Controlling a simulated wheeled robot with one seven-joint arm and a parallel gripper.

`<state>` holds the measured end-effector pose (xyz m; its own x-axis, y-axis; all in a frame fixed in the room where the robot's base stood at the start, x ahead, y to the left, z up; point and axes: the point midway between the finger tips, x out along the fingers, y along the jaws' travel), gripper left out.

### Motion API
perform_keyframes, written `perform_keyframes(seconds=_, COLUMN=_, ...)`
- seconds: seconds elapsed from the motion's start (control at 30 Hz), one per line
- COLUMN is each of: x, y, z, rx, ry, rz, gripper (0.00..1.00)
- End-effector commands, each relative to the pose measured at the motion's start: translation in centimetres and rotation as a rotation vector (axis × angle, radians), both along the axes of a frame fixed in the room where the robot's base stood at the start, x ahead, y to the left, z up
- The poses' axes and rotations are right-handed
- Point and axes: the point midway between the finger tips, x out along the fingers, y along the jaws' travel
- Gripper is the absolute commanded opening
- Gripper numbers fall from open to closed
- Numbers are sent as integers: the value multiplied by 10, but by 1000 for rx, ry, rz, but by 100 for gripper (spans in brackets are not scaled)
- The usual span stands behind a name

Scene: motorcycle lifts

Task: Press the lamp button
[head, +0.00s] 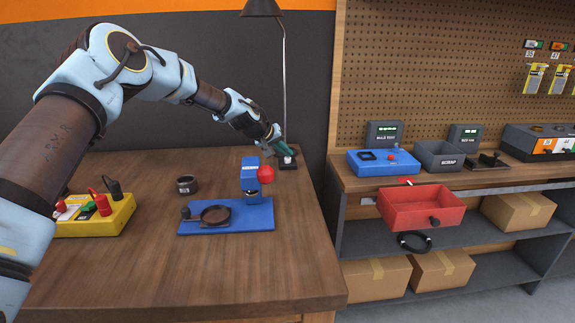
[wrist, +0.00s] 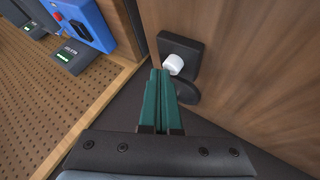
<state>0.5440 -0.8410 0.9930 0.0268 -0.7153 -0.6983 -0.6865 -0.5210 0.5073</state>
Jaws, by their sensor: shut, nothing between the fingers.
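A desk lamp with a dark shade (head: 262,8) and a thin pole (head: 285,90) stands at the far right corner of the wooden table. Its dark square base (head: 289,166) carries a white button, which shows clearly in the wrist view (wrist: 174,64) on the dark base (wrist: 190,48). My gripper (head: 288,151) has green fingers, shut and empty, pointing down at the base. In the wrist view the fingertips (wrist: 160,74) are right beside the button; I cannot tell whether they touch it. In the head view the fingers partly cover the button.
A blue fixture (head: 250,215) with a red knob (head: 265,174) stands on the table near the lamp. A dark ring (head: 187,185) and a yellow box (head: 95,220) are farther left.

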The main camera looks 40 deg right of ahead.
Motion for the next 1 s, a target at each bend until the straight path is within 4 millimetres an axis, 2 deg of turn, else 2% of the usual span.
perform_keyframes(seconds=0.5, x=0, y=0, z=52, rx=-1, ry=-2, rz=0, gripper=0)
perform_keyframes(seconds=1.0, x=1, y=0, z=56, rx=-2, ry=-2, rz=1, gripper=0)
